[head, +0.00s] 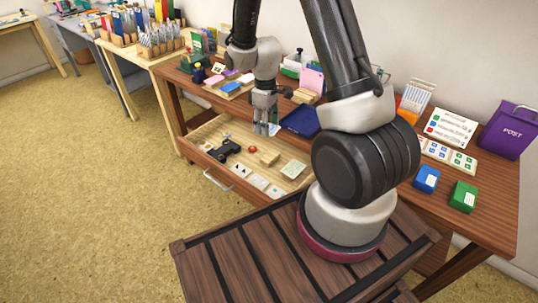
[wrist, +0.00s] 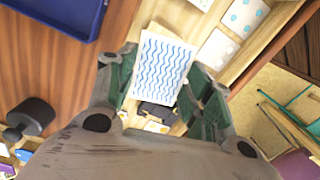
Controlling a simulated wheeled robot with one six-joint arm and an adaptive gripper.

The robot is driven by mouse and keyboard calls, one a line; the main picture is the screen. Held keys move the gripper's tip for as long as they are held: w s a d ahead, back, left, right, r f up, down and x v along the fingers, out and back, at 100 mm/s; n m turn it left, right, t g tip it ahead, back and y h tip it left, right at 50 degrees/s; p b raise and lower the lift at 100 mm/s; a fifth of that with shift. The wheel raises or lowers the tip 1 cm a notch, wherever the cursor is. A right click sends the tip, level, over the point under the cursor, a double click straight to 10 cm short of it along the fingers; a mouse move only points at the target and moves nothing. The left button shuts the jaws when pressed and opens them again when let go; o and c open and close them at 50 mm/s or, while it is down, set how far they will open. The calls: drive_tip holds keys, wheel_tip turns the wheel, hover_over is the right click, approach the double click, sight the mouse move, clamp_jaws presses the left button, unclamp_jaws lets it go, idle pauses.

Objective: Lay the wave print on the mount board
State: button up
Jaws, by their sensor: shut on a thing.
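My gripper (head: 264,108) is above the open drawer of the desk, near its back edge. It is shut on the wave print (wrist: 162,65), a white card with blue wavy lines, which shows between the green finger pads in the wrist view. In the head view the print (head: 273,129) hangs below the fingers, small and pale blue. I cannot tell for sure which thing is the mount board; a pale card with a greenish middle (head: 293,169) lies in the drawer at the right.
The open wooden drawer (head: 205,165) also holds a black object (head: 224,150), a wood block (head: 265,157) and several white cards (head: 257,181). A blue tray (head: 300,121) stands on the desk just right of my gripper. A purple post box (head: 508,130) stands at the far right.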

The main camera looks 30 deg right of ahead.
sight(270, 155)
drive_tip(key=n, duration=0.1)
drive_tip(key=s+n, duration=0.1)
drive_tip(key=n, duration=0.3)
drive_tip(key=shift+s+d+f, duration=0.2)
drive_tip(key=shift+d+f, duration=0.05)
drive_tip(key=shift+f, duration=0.05)
drive_tip(key=n, duration=0.3)
drive_tip(key=shift+s+f, duration=0.1)
drive_tip(key=shift+s, duration=0.15)
drive_tip(key=n, duration=0.4)
drive_tip(key=shift+f, duration=0.1)
drive_tip(key=n, duration=0.3)
drive_tip(key=shift+w, duration=0.1)
wheel_tip(270, 155, down, 10)
drive_tip(key=shift+r, duration=0.15)
